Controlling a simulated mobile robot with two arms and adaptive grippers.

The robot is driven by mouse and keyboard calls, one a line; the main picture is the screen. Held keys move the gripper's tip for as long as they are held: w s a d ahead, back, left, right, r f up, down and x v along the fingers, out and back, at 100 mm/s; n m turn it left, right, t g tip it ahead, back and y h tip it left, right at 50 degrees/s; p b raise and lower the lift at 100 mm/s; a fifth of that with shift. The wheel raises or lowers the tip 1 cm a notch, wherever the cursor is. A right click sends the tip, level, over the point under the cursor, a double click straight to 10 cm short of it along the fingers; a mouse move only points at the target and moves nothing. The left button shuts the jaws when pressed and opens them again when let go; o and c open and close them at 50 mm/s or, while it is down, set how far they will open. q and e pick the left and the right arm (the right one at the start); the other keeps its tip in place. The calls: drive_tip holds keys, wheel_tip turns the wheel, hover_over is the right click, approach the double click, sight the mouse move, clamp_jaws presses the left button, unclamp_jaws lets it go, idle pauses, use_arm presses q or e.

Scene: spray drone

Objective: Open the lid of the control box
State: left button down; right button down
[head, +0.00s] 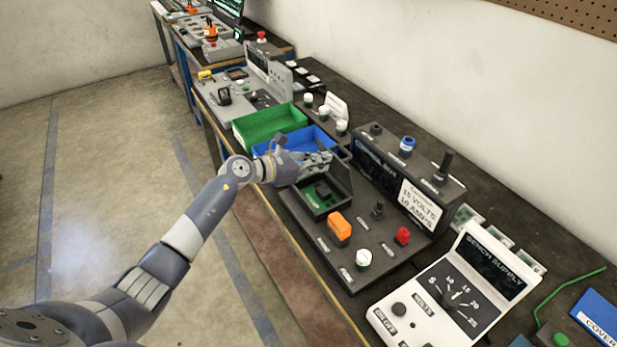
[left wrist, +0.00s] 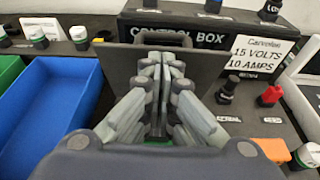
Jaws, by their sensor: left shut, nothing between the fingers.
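The control box (head: 375,262) is a dark console on the bench with a raised back panel, labelled "CONTROL BOX" in the left wrist view (left wrist: 215,22). Its small compartment (head: 318,205) is uncovered and shows green inside. The lid (head: 342,176) stands up at the compartment's far edge. In the left wrist view the lid (left wrist: 205,65) is a dark upright plate with a handle (left wrist: 163,36) on its top edge. My left gripper (head: 327,158) is shut and empty, in front of the lid's inner face; I cannot tell whether it touches. My right gripper is not in view.
A blue bin (head: 265,149) and a green bin (head: 270,124) lie left of the box. An orange switch (head: 339,226), a red knob (head: 403,236) and a white button stand on the panel. The bench supply (head: 462,290) is at the right.

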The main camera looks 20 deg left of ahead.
use_arm(q)
drive_tip(key=shift+w+d+r+b, duration=0.15)
drive_tip(key=shift+w+d+r, duration=0.1)
drive_tip(key=shift+w+d, duration=0.15)
drive_tip(key=shift+w+d+r+b, duration=0.15)
drive_tip(key=shift+w+d+r, duration=0.1)
drive_tip(key=shift+w, duration=0.2)
